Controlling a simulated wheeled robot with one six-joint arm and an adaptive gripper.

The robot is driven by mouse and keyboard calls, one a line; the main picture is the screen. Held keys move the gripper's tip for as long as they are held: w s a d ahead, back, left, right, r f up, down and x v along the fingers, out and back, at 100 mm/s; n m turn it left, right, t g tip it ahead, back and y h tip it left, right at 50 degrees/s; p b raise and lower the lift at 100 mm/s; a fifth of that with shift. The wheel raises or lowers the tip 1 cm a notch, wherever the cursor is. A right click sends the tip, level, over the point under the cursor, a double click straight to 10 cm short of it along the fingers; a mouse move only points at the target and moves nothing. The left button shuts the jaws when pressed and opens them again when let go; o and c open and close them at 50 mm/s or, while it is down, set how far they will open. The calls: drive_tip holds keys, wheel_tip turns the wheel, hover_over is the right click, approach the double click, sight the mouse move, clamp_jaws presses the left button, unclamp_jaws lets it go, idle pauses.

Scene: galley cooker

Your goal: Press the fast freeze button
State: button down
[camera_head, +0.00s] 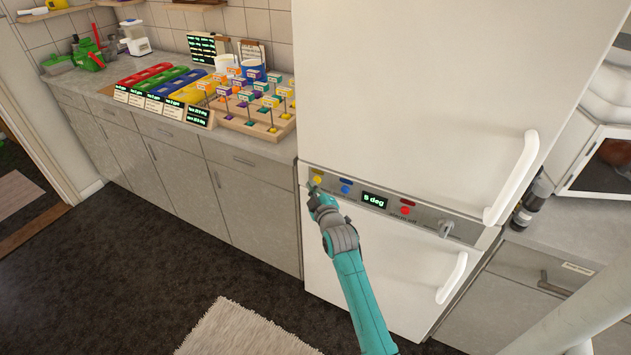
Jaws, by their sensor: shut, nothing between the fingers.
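A white fridge-freezer (420,90) stands in the middle right. A grey control panel (425,212) runs across it between the upper and lower doors. On the panel are a yellow button (317,180), a blue button (346,189), a display (374,200) reading "5 deg", a red button (405,210) and a grey knob (446,228). Small labels sit above the buttons; they are too small to read. My gripper (313,189) is shut and empty, at the panel's left end just below the yellow button. I cannot tell whether it touches the panel.
Two white door handles (512,178) and (452,278) stick out on the fridge's right side. A counter on the left holds coloured trays (185,85) and a wooden peg board (262,130). A dark bottle (530,205) stands right of the fridge. The dark floor is open at left.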

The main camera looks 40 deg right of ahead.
drive_tip(key=shift+d, duration=0.15)
idle(0.4)
drive_tip(key=shift+w+d, duration=0.15)
drive_tip(key=shift+d, duration=0.15)
idle(0.4)
drive_tip(key=shift+a, duration=0.4)
drive_tip(key=s+a, duration=0.2)
drive_tip(key=a, duration=0.3)
drive_tip(key=shift+s+a, duration=0.2)
drive_tip(key=shift+a, duration=0.15)
idle(0.3)
idle(0.5)
